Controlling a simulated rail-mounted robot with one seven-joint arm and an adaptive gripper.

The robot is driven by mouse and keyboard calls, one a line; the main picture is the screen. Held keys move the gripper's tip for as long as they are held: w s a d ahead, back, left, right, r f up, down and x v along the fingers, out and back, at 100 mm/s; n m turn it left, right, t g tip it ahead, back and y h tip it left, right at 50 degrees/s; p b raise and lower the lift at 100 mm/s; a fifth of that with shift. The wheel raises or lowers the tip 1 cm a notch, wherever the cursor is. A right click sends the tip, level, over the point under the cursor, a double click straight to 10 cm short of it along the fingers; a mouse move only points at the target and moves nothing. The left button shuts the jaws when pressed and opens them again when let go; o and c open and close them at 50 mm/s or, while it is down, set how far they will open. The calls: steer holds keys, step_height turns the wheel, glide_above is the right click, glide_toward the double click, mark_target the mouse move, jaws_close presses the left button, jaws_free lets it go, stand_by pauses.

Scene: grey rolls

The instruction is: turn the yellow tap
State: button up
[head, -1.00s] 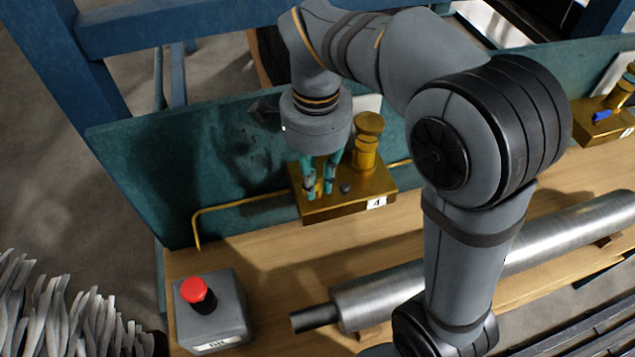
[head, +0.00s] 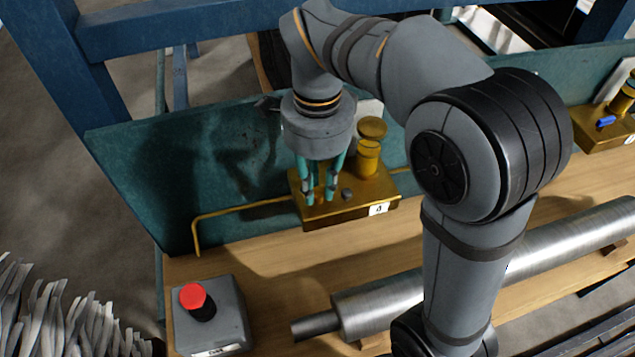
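A brass block (head: 355,211) with a white label stands on the wooden bench, a brass cylinder (head: 369,160) rising from it. My gripper (head: 319,196) points down over the left part of this block, its teal fingers with dark tips close to the block's top. I cannot make out a yellow tap; the fingers may hide it. The frames do not show clearly whether the fingers are shut on something. A small dark knob (head: 347,194) sits on the block just right of the fingertips.
A grey box with a red button (head: 194,297) stands at the front left. A metal roll (head: 560,244) lies along the bench front. Another brass block (head: 600,128) with a blue tap (head: 606,121) is at the right. A teal panel (head: 160,180) stands behind.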

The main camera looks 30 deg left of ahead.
mark_target(318, 191)
steer(key=o, duration=0.4)
steer(key=shift+c, duration=0.2)
step_height(318, 191, up, 12)
stand_by(0.5)
stand_by(0.4)
step_height(318, 191, down, 12)
steer(key=shift+f, duration=0.1)
stand_by(0.5)
